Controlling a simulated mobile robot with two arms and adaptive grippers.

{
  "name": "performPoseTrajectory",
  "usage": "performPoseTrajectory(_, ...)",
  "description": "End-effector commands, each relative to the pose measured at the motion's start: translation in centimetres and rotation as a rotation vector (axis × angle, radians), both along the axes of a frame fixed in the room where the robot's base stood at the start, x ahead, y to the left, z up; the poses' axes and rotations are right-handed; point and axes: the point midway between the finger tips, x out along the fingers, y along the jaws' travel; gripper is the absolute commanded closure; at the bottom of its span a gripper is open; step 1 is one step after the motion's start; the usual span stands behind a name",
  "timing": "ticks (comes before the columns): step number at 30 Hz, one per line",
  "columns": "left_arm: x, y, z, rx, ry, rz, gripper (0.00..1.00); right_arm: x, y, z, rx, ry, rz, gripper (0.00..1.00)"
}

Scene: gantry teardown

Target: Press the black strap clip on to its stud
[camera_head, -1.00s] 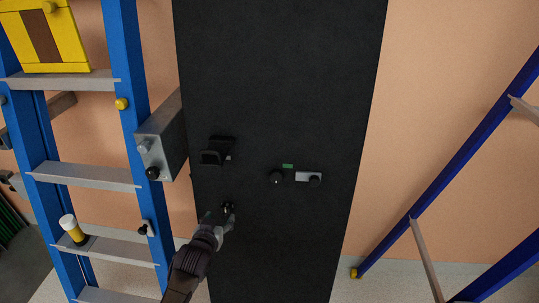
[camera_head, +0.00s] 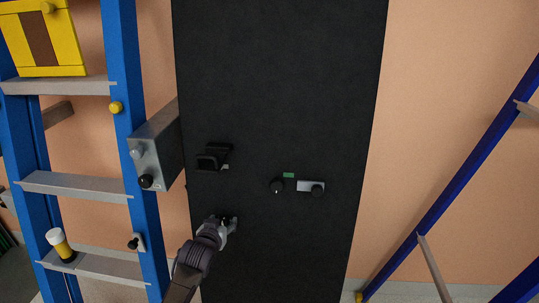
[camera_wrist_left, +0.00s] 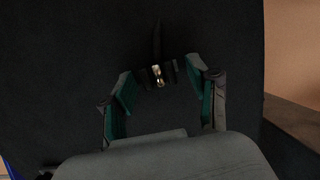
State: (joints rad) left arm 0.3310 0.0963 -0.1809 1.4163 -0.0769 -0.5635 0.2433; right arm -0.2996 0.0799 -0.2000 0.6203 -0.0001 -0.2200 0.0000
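A small brass-coloured stud (camera_wrist_left: 158,77) shows in the left wrist view, with short black pieces of what looks like the strap clip (camera_wrist_left: 170,72) on either side of it. A thin dark strip, perhaps the strap (camera_wrist_left: 157,38), runs up from there against the black panel (camera_head: 285,90). My left gripper (camera_head: 231,222) is at the lower left of the panel in the head view. In the left wrist view its fingers (camera_wrist_left: 163,80) stand apart, one on each side of the clip. I cannot tell whether the clip is seated on the stud. My right gripper is not in view.
A black bracket (camera_head: 213,157) sticks out above my left gripper. A black knob (camera_head: 277,185) and a light plate with a knob (camera_head: 310,187) are to the right. A grey box (camera_head: 157,148) and a blue ladder (camera_head: 127,90) stand at the left. The panel's lower right is clear.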

Motion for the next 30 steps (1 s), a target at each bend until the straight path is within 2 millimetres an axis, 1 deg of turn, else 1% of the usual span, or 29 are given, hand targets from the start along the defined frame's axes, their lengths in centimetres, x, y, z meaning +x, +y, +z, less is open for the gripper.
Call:
performPoseTrajectory(1, 0.0, 0.0, 0.0, 0.000, 0.000, 0.000, 0.53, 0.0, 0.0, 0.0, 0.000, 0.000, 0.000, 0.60)
performPoseTrajectory(8, 0.0, 0.0, 0.0, 0.000, 0.000, 0.000, 0.91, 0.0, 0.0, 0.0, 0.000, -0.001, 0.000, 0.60)
performPoseTrajectory(9, 0.0, 0.0, 0.0, 0.000, 0.000, 0.000, 0.97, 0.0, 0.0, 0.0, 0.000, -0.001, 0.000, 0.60)
performPoseTrajectory(10, 0.0, 0.0, 0.0, 0.000, 0.000, 0.000, 1.00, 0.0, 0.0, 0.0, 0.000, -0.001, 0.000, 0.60)
performPoseTrajectory(16, -0.1, 0.0, 0.1, 0.000, 0.000, 0.000, 1.00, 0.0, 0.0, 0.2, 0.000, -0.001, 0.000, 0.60)
performPoseTrajectory(23, -1.1, 0.0, 0.4, 0.000, 0.000, 0.000, 1.00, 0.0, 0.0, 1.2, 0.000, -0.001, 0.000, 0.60)
performPoseTrajectory(26, -1.1, 0.0, 0.3, 0.000, -0.001, 0.000, 1.00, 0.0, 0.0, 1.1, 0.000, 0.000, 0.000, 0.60)
performPoseTrajectory(30, -2.2, 0.0, 0.6, 0.000, 0.002, 0.000, 1.00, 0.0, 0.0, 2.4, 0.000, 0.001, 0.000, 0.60)
